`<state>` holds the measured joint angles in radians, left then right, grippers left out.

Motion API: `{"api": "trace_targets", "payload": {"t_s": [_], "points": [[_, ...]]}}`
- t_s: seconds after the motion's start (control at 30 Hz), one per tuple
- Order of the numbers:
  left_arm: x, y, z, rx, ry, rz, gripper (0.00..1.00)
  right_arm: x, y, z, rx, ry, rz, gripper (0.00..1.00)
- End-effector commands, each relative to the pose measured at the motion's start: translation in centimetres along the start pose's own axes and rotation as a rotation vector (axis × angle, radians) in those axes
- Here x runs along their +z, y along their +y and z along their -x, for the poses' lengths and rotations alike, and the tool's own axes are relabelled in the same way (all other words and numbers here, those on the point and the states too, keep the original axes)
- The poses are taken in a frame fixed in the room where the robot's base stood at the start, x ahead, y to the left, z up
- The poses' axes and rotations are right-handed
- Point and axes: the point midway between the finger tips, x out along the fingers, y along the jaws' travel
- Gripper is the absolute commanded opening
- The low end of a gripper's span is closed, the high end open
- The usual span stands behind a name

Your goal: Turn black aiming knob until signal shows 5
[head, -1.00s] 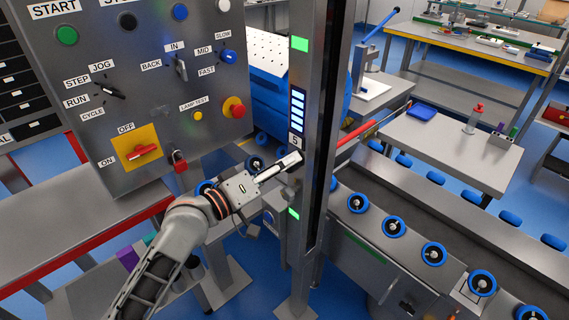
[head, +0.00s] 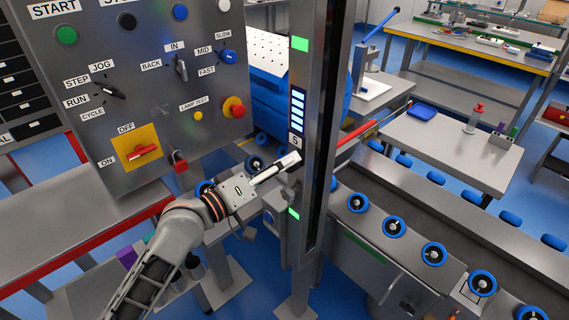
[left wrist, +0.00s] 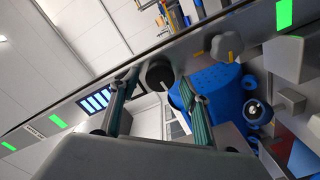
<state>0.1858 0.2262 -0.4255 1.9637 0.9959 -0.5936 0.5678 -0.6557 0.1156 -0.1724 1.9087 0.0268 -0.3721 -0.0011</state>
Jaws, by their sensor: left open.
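The black aiming knob (left wrist: 159,73) shows in the left wrist view, with a pale mark on its lower edge. In the head view it is hidden behind my gripper. My left gripper (left wrist: 158,84) is open, with one finger to each side of the knob; I see gaps and cannot tell how deep the fingers reach. In the head view my left gripper (head: 289,163) is at the post's left face. The signal display (head: 297,108) shows several lit pale-blue bars above a plate reading 5. It also shows in the left wrist view (left wrist: 97,99). My right gripper is out of view.
A grey knob (left wrist: 223,46) with a yellow mark sits beside the black one on the post (head: 319,120). A control panel (head: 140,90) with switches and buttons stands at the left. A conveyor with blue rollers (head: 391,227) runs at the right.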

Motion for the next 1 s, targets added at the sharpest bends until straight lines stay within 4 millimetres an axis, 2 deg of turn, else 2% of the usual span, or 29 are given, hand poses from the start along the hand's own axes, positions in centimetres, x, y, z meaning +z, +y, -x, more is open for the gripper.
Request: {"api": "trace_targets", "payload": {"t_s": [0.3, 0.5, 0.7, 1.0], "points": [[0.1, -0.1, 6.3, -0.003, -0.003, -0.002, 0.46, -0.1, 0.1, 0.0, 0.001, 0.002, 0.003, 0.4], [0.1, -0.1, 9.5, -0.002, -0.002, -0.002, 0.46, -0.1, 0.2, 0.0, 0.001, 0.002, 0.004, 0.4], [0.0, 0.0, 10.9, 0.0, -0.001, -0.001, 0.46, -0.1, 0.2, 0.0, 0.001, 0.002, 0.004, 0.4], [0.0, 0.1, 11.1, 0.002, 0.0, 0.0, 0.46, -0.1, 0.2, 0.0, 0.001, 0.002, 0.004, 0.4]]}}
